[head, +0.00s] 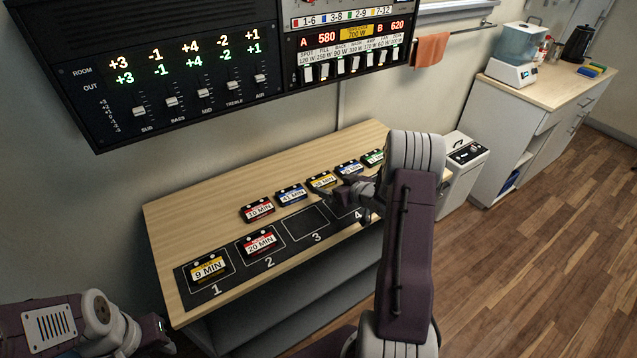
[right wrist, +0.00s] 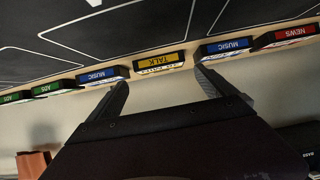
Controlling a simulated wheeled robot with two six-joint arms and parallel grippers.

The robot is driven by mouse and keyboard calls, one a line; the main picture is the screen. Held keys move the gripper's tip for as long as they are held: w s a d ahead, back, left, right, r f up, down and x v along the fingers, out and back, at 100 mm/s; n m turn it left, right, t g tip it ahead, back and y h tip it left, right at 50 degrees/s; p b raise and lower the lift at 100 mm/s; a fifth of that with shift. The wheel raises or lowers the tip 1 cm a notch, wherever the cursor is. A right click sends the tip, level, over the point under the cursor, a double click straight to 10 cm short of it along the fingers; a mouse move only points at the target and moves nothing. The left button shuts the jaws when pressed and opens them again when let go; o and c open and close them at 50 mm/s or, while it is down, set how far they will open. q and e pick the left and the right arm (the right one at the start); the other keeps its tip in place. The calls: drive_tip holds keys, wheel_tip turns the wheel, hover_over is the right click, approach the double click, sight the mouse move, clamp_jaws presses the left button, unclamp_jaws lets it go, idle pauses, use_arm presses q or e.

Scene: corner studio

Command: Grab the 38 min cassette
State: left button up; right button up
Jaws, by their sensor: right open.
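A row of cassettes lies along the back of the wooden bench top (head: 180,225). A yellow-labelled cassette (head: 322,181) is in the middle of it; its minutes are too small to read surely. My right gripper (head: 340,192) is at this cassette and partly covers the row. In the right wrist view, the yellow cassette (right wrist: 161,62) reads TALK and lies just beyond the gap between the open, empty fingers (right wrist: 162,80). Blue MUSIC cassettes lie on both sides of it. My left gripper (head: 160,335) is low at the left, away from the bench; its jaws are unclear.
The black mat (head: 232,280) has numbered slots; a yellow 9 MIN cassette (head: 209,269) is in slot 1 and a red 20 MIN cassette (head: 260,243) in slot 2. Slot 3 (head: 303,226) is empty. A red cassette (head: 257,209) and blue cassette (head: 291,194) lie close by. The control panel (head: 180,60) overhangs behind.

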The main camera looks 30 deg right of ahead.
sight(322, 180)
drive_tip(key=shift+w+f, duration=0.35)
drive_tip(key=shift+w, duration=0.3)
drive_tip(key=shift+w+d+f, duration=0.1)
drive_tip(key=shift+w+d, duration=0.05)
drive_tip(key=x, duration=0.4)
drive_tip(key=shift+w+a, duration=0.15)
drive_tip(key=shift+a, duration=0.2)
drive_tip(key=shift+w+f, duration=0.1)
drive_tip(key=shift+w, duration=0.25)
drive_tip(key=shift+s+d, duration=0.1)
